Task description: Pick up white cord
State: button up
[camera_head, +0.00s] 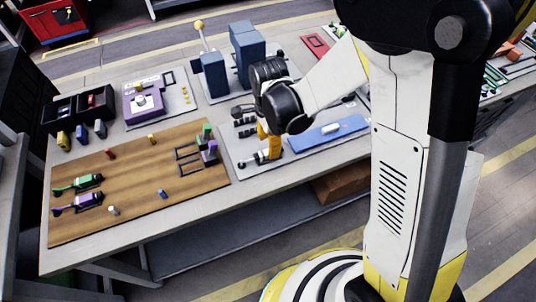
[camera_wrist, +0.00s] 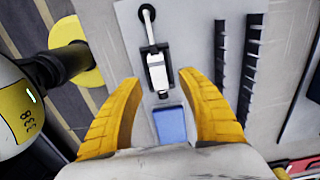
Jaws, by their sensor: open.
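In the head view my gripper (camera_head: 269,150) points down over the board, and the white piece (camera_head: 258,157) shows just left of the fingers. Contact with the board cannot be told.
A blue block (camera_wrist: 170,125) lies between the fingers, nearer the palm. Black toothed racks (camera_wrist: 250,65) stand on the right. A blue tray (camera_head: 335,131) lies right of my gripper, and a wooden board (camera_head: 130,180) with small tools and pegs lies left.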

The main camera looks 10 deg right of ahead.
notch_tip(320, 180, down, 4)
jog(key=shift+f+b, duration=0.15)
jog(key=shift+b, duration=0.75)
jog(key=shift+s, duration=0.1)
grip_shut()
jog(key=shift+r+p, duration=0.35)
jog(key=shift+r, duration=0.2)
jog(key=r, duration=0.1)
jog(key=r+p, duration=0.2)
jog(key=r, duration=0.1)
jog(key=shift+d, duration=0.35)
jog(key=d+r+p, duration=0.1)
jog(key=d+r, duration=0.1)
jog(key=d, duration=0.3)
jog(key=s+d+r+p, duration=0.1)
jog(key=d+r, duration=0.2)
jog(key=d, duration=0.3)
jog(key=shift+s+r+p, duration=0.2)
jog(key=shift+r+p, duration=0.15)
